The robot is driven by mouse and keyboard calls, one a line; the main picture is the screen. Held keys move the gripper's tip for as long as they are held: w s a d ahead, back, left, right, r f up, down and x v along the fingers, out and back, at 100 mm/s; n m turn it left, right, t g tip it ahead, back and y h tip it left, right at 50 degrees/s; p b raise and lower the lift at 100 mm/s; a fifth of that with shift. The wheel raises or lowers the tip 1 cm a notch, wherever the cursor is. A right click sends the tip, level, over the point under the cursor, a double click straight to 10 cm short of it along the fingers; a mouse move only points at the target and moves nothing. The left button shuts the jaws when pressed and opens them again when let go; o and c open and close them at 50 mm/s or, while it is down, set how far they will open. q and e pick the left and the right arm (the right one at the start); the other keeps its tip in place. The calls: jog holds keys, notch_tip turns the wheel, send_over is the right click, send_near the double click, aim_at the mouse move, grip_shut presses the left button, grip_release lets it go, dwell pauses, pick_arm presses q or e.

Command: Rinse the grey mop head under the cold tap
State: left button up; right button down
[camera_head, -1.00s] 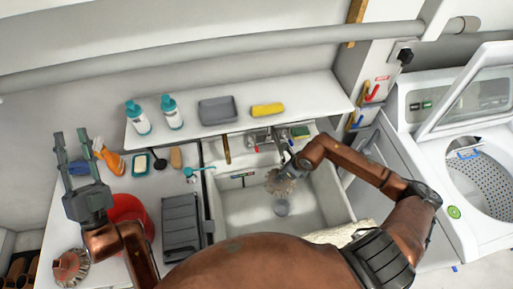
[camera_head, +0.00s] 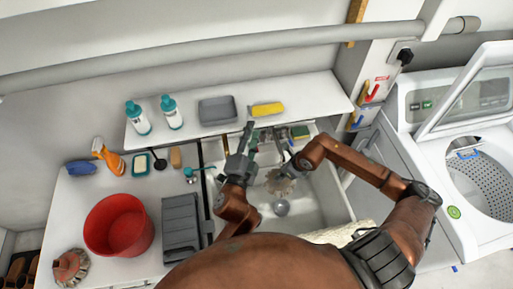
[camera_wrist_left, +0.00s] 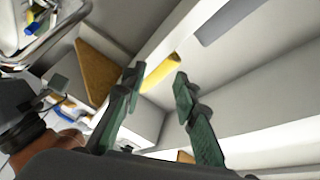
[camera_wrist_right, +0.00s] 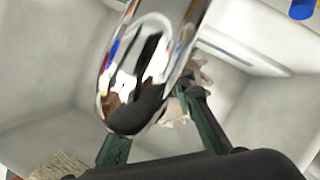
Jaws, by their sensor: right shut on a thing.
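The grey mop head (camera_head: 277,184) is inside the white sink (camera_head: 312,208), shut in my right gripper (camera_head: 287,168). In the right wrist view, the mop head (camera_wrist_right: 198,80) is partly hidden behind the chrome tap spout (camera_wrist_right: 150,65), which is close to the camera. No water stream can be made out.
A red bucket (camera_head: 119,225) and a grey box (camera_head: 181,228) stand left of the sink. A reddish mop head (camera_head: 70,267) lies at the counter's front left. The back shelf holds two bottles, a grey tray (camera_head: 217,110) and a yellow sponge (camera_head: 267,109). A washing machine stands right.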

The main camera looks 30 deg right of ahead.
pick_arm(q)
jog(key=s+d+f+m+y, duration=0.1)
jog(key=f+m+y, duration=0.1)
jog(key=f, duration=0.4)
jog(key=s+d+f+m+g+y, duration=0.1)
jog(key=d+f+m, duration=0.1)
jog(key=f, duration=0.3)
jog(key=s+d+f+m+y, duration=0.1)
jog(key=s+f+m+y, duration=0.15)
jog(key=f, duration=0.35)
jog(key=w+f+m, duration=0.1)
jog(key=w+f, duration=0.1)
jog(key=w, duration=0.2)
jog(key=w+d+f+m+y, duration=0.1)
jog(key=w+f+m, duration=0.1)
jog(key=w, duration=0.3)
jog(key=w+f+m, duration=0.2)
jog(key=w+f, duration=0.1)
jog(key=w, duration=0.1)
jog(key=shift+w+d+f+t+y, duration=0.25)
jog(key=shift+w+d+f+t, duration=0.05)
jog(key=shift+w+d+f, duration=0.1)
jog(key=shift+c, duration=0.3)
grip_shut()
